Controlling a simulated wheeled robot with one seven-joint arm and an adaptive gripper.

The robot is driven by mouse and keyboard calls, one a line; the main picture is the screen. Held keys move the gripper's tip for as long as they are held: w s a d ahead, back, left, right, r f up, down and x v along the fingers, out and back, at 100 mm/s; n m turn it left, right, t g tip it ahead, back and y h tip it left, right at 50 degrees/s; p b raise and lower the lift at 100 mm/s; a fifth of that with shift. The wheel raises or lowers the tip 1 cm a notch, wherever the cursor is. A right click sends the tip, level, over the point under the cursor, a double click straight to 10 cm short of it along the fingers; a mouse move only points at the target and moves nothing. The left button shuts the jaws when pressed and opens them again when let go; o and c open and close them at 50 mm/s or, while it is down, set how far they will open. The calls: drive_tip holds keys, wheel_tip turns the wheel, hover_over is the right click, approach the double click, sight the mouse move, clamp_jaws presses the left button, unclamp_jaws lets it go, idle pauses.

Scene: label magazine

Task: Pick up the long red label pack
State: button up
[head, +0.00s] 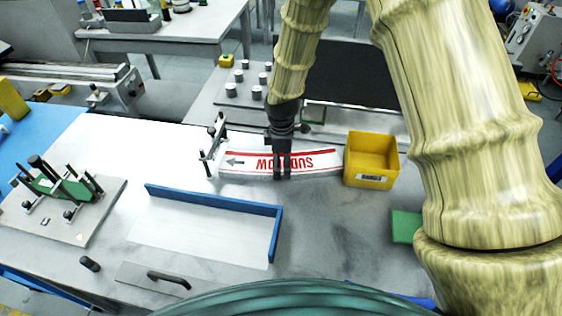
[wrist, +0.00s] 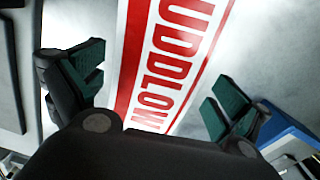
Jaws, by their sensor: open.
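The long label pack (head: 242,161) is white with a red stripe, red lettering and a dark arrow. It lies flat on the grey table (head: 325,225), between a black-posted metal fixture at its left end and a yellow bin at its right end. My gripper (head: 282,172) is over the middle of the pack. In the wrist view the gripper (wrist: 155,88) is open, with one green-padded finger on each side of the pack and gaps between. The pack (wrist: 165,60) runs between the fingers; its lower part is hidden by my gripper body. I cannot tell the finger height.
The yellow bin (head: 372,158) stands close to the pack's right end. The black-posted fixture (head: 213,145) stands at its left end. A blue angled rail (head: 215,200) lies in front. A plate with several metal cylinders (head: 232,90) is behind.

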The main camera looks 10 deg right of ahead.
drive_tip(key=shift+w+f, duration=0.35)
drive_tip(key=shift+f, duration=0.3)
drive_tip(key=shift+s+r, duration=0.2)
drive_tip(key=shift+s, duration=0.15)
drive_tip(key=shift+w+f, duration=0.15)
drive_tip(key=shift+w, duration=0.05)
drive_tip(key=c, duration=1.3)
drive_tip(key=shift+c, duration=0.8)
